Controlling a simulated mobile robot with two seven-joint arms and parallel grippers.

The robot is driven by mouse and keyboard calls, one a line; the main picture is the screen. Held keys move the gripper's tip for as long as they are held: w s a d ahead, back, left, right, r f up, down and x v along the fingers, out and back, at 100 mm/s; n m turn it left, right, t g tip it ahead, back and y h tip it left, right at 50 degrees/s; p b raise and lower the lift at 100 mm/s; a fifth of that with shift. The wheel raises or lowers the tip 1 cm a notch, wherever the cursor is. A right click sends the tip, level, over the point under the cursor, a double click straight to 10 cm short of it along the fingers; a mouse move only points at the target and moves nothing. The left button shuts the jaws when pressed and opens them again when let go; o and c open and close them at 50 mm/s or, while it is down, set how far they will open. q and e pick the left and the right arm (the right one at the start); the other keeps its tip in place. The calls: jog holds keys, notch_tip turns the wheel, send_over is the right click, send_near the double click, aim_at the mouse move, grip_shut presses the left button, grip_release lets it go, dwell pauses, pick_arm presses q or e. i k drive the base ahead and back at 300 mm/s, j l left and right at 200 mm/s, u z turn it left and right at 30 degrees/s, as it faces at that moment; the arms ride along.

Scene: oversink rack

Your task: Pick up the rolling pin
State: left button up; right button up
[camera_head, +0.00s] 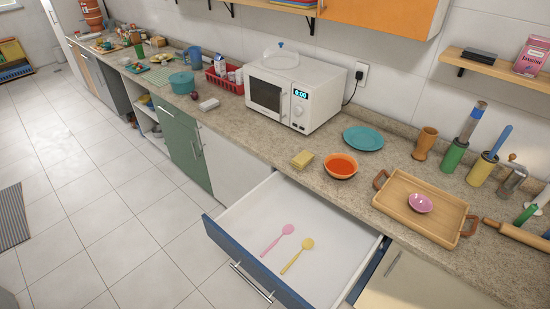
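The rolling pin (522,235) is light wood and lies on the counter at the right edge of the head view. Its slim left handle points toward the wooden tray, and its right end is cut off by the picture's edge. Neither of my grippers is in view.
A wooden tray (403,207) with a pink bowl (420,203) lies left of the pin. A green-based bottle (527,213) and a pepper mill (511,181) stand behind it. An open drawer (236,213) with two spoons juts out below the counter. The floor at left is largely clear.

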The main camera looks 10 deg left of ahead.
aim_at(531, 239)
jog(key=z, duration=1.7)
